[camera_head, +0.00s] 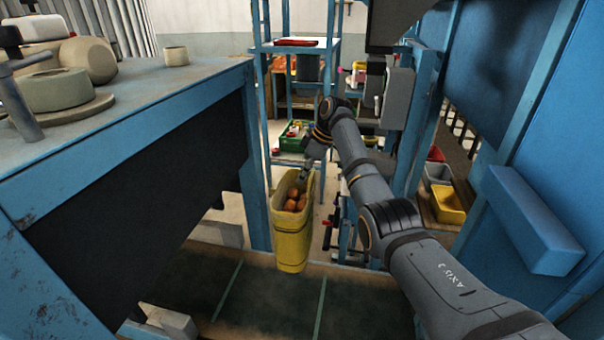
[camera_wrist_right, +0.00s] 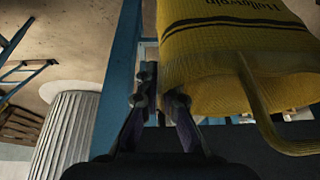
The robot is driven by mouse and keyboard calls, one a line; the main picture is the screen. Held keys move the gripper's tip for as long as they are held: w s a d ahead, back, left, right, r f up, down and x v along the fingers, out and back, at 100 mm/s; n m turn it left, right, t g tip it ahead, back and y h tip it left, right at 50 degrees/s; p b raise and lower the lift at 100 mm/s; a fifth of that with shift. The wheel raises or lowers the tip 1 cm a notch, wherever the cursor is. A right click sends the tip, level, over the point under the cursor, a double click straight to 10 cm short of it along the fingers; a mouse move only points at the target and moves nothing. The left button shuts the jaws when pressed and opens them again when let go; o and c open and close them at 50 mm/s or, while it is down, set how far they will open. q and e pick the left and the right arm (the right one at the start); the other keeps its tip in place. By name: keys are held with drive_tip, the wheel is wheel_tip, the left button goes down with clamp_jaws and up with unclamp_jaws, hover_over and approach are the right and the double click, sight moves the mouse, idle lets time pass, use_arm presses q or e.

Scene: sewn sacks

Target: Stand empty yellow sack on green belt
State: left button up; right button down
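The yellow sack (camera_head: 292,240) is upright with its mouth up, just over the far part of the dark green belt (camera_head: 255,292). Several orange-brown round things (camera_head: 295,201) show within its mouth. I cannot tell whether its bottom touches the belt. My right gripper (camera_head: 304,176) is at the sack's rim. In the right wrist view the sack (camera_wrist_right: 225,60) fills the upper right, with dark print and a strap. The right gripper's two fingers (camera_wrist_right: 160,97) stand by its edge with a gap showing; whether they pinch cloth is unclear. My left gripper is not in view.
A blue-framed bench (camera_head: 150,95) with round grey parts stands at the left. A blue frame and panel (camera_head: 535,220) close in the right side. Grey and yellow bins (camera_head: 447,205) sit behind at the right. The near belt surface is clear.

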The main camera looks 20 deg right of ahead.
sight(310, 233)
drive_tip(key=s+p, duration=0.1)
drive_tip(key=s, duration=0.1)
drive_tip(key=s+a+f+p, duration=0.1)
drive_tip(key=s, duration=0.1)
drive_tip(key=s+f, duration=0.1)
drive_tip(key=s, duration=0.2)
drive_tip(key=shift+a+f+p, duration=0.2)
drive_tip(key=shift+f+p, duration=0.05)
drive_tip(key=shift+p, duration=0.15)
drive_tip(key=s+f, duration=0.1)
drive_tip(key=s+f+p, duration=0.1)
drive_tip(key=f, duration=0.1)
drive_tip(key=s+f, duration=0.1)
drive_tip(key=s, duration=0.1)
drive_tip(key=shift+a+f+p, duration=0.35)
drive_tip(key=shift+s+f, duration=0.1)
drive_tip(key=shift+f, duration=0.3)
drive_tip(key=shift+s+a+f, duration=0.1)
drive_tip(key=shift+s+f, duration=0.05)
drive_tip(key=shift+s, duration=0.05)
wheel_tip(310, 233, down, 2)
drive_tip(key=shift+s+p, duration=0.15)
drive_tip(key=shift+p, duration=0.65)
drive_tip(key=shift+f, duration=0.65)
drive_tip(key=c, duration=1.8)
unclamp_jaws()
drive_tip(key=shift+f, duration=0.15)
drive_tip(key=shift+o, duration=1.4)
drive_tip(key=shift+s, duration=0.15)
